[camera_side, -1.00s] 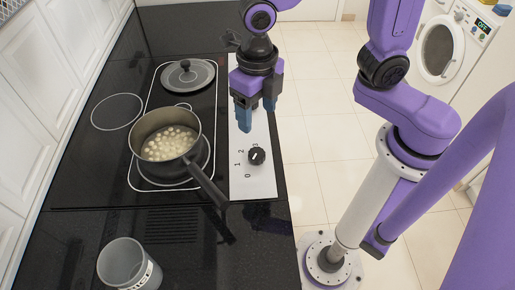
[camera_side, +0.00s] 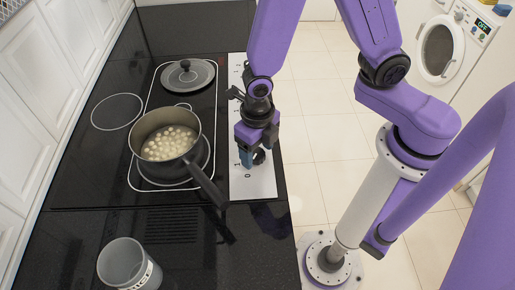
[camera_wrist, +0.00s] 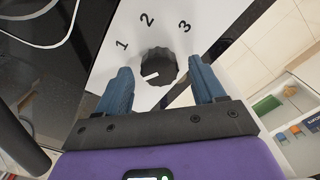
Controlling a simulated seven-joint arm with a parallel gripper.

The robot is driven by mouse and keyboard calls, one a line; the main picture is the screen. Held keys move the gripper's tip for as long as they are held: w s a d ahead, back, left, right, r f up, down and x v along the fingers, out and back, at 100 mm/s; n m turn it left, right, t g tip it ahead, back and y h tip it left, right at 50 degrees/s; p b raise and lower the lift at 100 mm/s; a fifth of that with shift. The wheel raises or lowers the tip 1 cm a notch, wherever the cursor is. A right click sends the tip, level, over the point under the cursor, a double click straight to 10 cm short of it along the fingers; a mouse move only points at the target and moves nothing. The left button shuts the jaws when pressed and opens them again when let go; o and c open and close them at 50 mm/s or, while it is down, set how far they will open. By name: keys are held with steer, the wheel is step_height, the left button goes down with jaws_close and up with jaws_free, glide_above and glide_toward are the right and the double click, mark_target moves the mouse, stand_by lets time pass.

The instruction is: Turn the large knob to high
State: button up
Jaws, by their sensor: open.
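The large knob (camera_wrist: 158,66) is black and ribbed, on a white panel (camera_wrist: 120,68) marked 1, 2 and 3 in the wrist view. Its white pointer mark faces the lower left, away from the 2 and the 3. In the side view the knob (camera_side: 259,157) is partly hidden behind my gripper (camera_side: 252,158). My gripper is open, and in the wrist view its two blue fingertips (camera_wrist: 160,75) stand on the left and right of the knob, with gaps showing. I cannot tell whether the tips reach down to the panel.
A pot (camera_side: 150,121) of pale round pieces stands on the black cooktop (camera_side: 110,165), its handle pointing toward the panel. A lidded pan (camera_side: 188,76) stands behind it. Tiled floor (camera_side: 312,130) lies right of the counter.

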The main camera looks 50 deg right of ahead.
steer(key=shift+f, duration=0.25)
steer(key=c, duration=1.1)
steer(key=shift+o, duration=0.2)
